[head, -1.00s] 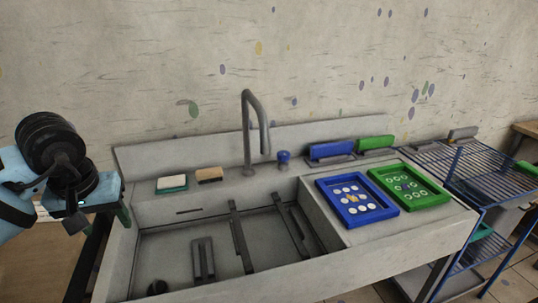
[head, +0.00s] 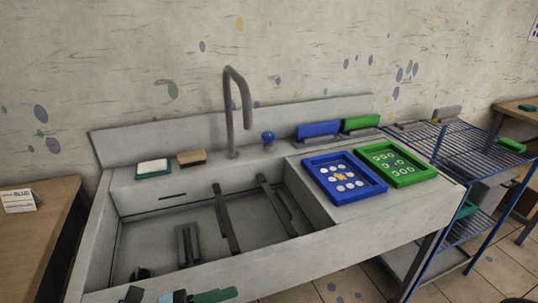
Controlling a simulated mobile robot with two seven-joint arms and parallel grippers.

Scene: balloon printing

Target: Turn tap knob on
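The tap knob (head: 268,138) is a small blue ball-topped knob on the sink's back ledge, just right of the tap. The tap (head: 231,120) is a tall grey gooseneck whose spout bends over toward the basin. Nothing touches the knob. Dark, light blue and green parts of what seems to be my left gripper (head: 190,296) show at the bottom edge, in front of the sink and well away from the knob. Most of it is cut off, so its opening is hidden. My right gripper is not in view.
The sink basin (head: 150,228) holds dark bars. A soap dish (head: 141,174) and a brush (head: 191,157) lie left of the tap. Blue (head: 374,189) and green (head: 420,177) trays lie right, with blue and green blocks behind. A wire rack (head: 474,150) stands far right.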

